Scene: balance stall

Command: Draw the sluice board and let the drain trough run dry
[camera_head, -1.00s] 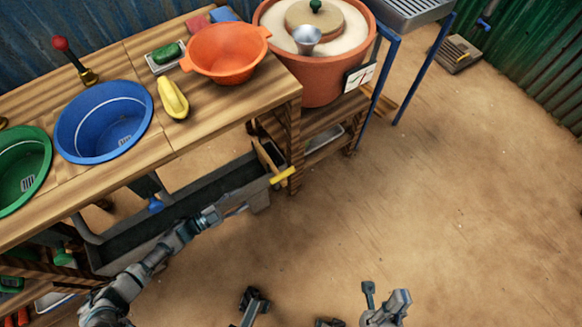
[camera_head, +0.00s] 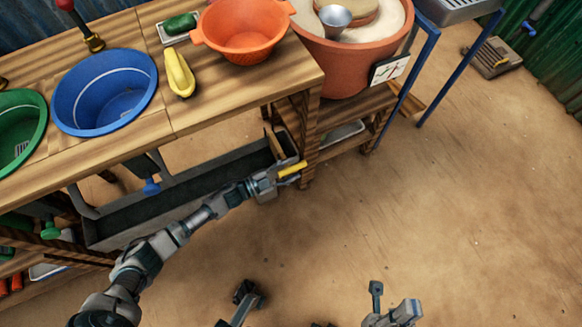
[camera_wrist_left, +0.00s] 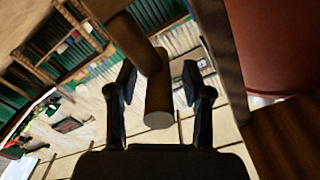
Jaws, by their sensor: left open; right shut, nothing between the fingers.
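The drain trough (camera_head: 180,202) is a long dark grey channel under the wooden bench. I cannot tell whether water stands in it. The sluice board (camera_head: 273,143) is a narrow wooden piece at its right end, with a yellow handle (camera_head: 292,170) sticking out. My left gripper (camera_head: 283,175) is at this handle, open. In the left wrist view the round handle (camera_wrist_left: 159,103) lies between the two open fingers (camera_wrist_left: 159,85), with visible gaps on both sides. My right gripper (camera_head: 376,289) appears low in the head view, shut and empty, away from the bench.
On the bench are a blue basin (camera_head: 104,92), a green basin (camera_head: 18,130), an orange colander (camera_head: 245,32) and a yellow object (camera_head: 179,73). A large terracotta pot (camera_head: 345,65) stands right of the trough end.

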